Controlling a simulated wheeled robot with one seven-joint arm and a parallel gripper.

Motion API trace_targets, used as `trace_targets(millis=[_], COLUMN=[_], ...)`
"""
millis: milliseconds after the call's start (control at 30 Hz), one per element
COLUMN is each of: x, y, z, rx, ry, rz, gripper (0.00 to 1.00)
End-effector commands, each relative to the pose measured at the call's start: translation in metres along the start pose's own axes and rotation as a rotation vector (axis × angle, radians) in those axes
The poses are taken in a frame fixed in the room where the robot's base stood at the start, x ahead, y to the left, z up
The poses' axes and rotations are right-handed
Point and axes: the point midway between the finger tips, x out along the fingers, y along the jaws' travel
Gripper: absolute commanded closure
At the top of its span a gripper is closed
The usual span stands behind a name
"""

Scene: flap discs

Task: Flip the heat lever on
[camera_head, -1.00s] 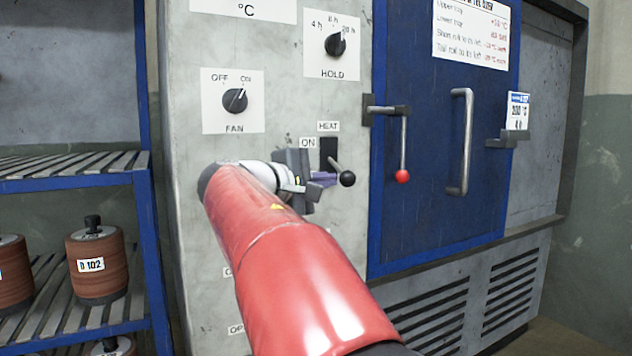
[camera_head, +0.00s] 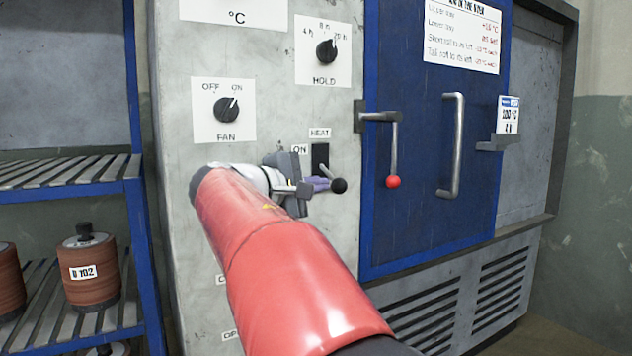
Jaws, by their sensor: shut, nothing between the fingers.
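The heat lever (camera_head: 338,185) is a thin metal rod with a black ball end. It comes out of a dark slot plate (camera_head: 320,157) under the HEAT label (camera_head: 320,133) and points down and toward me. The ON label (camera_head: 300,150) is left of the slot's top. My gripper (camera_head: 312,187) is close to the panel, just left of the lever and near its ball. Its fingers look shut and empty. Whether the fingers touch the lever I cannot tell. My red arm hides the panel below and left of it.
The fan knob (camera_head: 227,110) and hold knob (camera_head: 326,51) are above on the same grey panel. To the right is a blue oven door (camera_head: 425,200) with a red-tipped latch handle (camera_head: 393,160) and a vertical bar handle (camera_head: 453,145). A blue shelf (camera_head: 134,240) with disc stacks (camera_head: 92,272) is at left.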

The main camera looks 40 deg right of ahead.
Motion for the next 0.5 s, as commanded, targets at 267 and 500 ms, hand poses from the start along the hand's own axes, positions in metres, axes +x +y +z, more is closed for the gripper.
trace_targets(millis=[267,500], x=[-0.001,-0.003], y=[0.007,0.017], z=[0.005,0.011], rx=[-0.063,-0.195], ry=[-0.002,-0.001], rz=[-0.023,-0.069], gripper=[1.0,1.0])
